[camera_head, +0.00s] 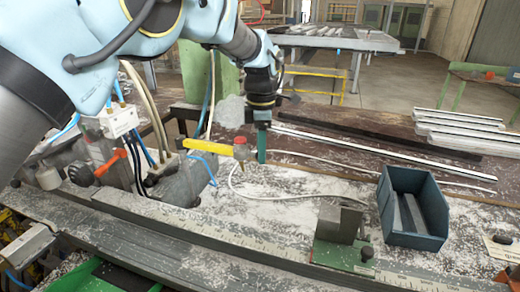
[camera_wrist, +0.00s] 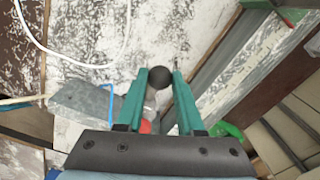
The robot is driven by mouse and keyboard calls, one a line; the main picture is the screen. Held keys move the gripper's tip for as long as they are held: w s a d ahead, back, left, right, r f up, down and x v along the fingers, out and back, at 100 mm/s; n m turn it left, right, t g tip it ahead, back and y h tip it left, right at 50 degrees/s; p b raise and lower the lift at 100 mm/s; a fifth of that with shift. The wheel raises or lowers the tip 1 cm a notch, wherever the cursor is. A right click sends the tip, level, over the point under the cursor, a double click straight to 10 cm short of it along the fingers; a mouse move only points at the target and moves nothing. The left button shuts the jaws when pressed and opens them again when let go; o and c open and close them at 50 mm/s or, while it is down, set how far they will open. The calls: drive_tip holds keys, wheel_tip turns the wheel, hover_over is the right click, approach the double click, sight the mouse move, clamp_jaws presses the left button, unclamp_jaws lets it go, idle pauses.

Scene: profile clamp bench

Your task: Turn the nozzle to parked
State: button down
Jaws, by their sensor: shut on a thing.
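The nozzle (camera_head: 208,147) is a yellow arm with a red and brass-coloured end, reaching right from the grey mount on the bench. My gripper (camera_head: 262,155) points down at its right end, with green fingers. In the wrist view the fingers of my gripper (camera_wrist: 160,77) are close around a dark round knob (camera_wrist: 159,78) at their tips. A red part (camera_wrist: 146,127) shows between the fingers lower down. The yellow arm is mostly hidden in the wrist view. No parked mark can be made out.
A dark blue bin (camera_head: 412,236) and a grey clamp block on a green base (camera_head: 333,253) stand to the right on the bench. A white hose (camera_head: 270,196) loops beside the nozzle. Metal profiles (camera_head: 380,151) lie behind. An orange-red handle (camera_head: 112,161) is at left.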

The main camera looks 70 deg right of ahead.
drive_tip(key=shift+w+d+r, duration=0.1)
drive_tip(key=shift+w+d, duration=0.05)
drive_tip(key=shift+d, duration=0.05)
drive_tip(key=c, duration=0.5)
unclamp_jaws()
wheel_tip(320, 180, up, 11)
drive_tip(key=b, duration=0.3)
drive_tip(key=shift+f, duration=0.2)
